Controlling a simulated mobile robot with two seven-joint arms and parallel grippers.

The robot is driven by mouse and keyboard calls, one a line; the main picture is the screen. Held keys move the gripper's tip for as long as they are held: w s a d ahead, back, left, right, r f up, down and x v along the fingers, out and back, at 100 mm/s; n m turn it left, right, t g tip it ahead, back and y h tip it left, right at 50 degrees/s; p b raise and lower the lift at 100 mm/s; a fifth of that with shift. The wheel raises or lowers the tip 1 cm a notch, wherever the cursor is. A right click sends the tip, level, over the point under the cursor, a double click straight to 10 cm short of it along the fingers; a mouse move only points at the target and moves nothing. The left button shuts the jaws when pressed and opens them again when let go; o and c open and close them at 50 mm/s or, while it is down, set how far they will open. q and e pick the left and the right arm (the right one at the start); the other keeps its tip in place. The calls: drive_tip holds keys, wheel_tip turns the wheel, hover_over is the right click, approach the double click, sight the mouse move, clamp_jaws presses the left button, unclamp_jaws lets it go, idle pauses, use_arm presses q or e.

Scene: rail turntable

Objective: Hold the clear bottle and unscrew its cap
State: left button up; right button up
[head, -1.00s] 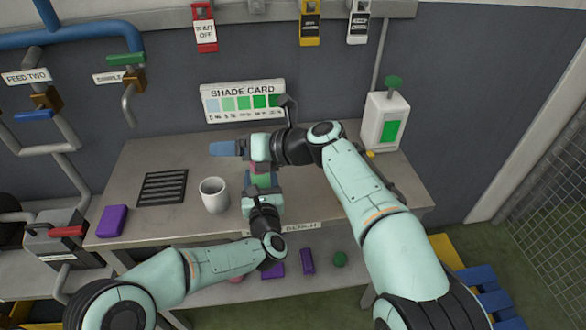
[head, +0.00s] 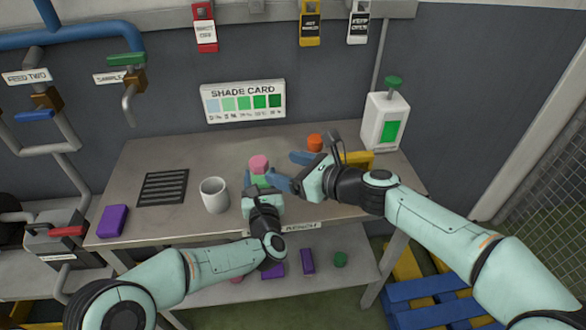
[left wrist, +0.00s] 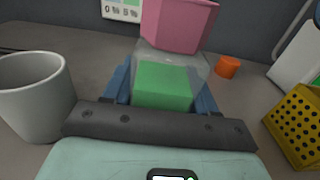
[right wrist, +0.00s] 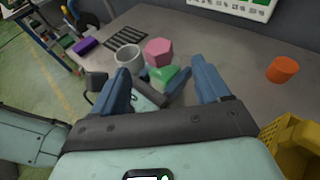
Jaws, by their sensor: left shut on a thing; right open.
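The clear bottle (left wrist: 170,62) stands upright with green contents in its lower part, also seen in the head view (head: 261,180). Its pink faceted cap (left wrist: 180,24) sits on top and shows in the head view (head: 259,162) and right wrist view (right wrist: 158,50). I cannot tell how tightly it is seated. My left gripper (head: 258,187) is shut around the bottle's body, one blue finger on each side. My right gripper (head: 288,171) is open and empty, to the right of the bottle, its fingers pointing towards it and apart from the cap.
A grey mug (head: 214,196) stands just left of the bottle on the bench (head: 150,150). A black grille (head: 162,187) and a purple block (head: 112,220) lie farther left. An orange cylinder (head: 315,142), a yellow perforated bin (left wrist: 297,122) and a white dispenser (head: 386,122) are right.

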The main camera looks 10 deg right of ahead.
sight(258, 161)
drive_tip(key=x, duration=1)
drive_tip(key=shift+w+a+f, duration=0.15)
drive_tip(key=shift+w+a, duration=0.1)
drive_tip(key=shift+a, duration=0.05)
drive_tip(key=shift+d, duration=0.1)
drive_tip(key=c, duration=1)
drive_tip(key=n+g+y, duration=0.2)
drive_tip(key=n+g, duration=0.1)
drive_tip(key=shift+f, duration=0.1)
drive_tip(key=shift+c, duration=0.2)
drive_tip(key=n+g+y, duration=0.1)
drive_tip(key=n+g, duration=0.2)
drive_tip(key=shift+s+g+y, duration=0.25)
drive_tip(key=shift+g+y, duration=0.05)
drive_tip(key=shift+y, duration=0.1)
drive_tip(key=o, duration=1.1)
drive_tip(key=shift+o, duration=0.2)
drive_tip(key=shift+s+a, duration=0.1)
drive_tip(key=shift+a, duration=0.1)
drive_tip(key=shift+c, duration=0.4)
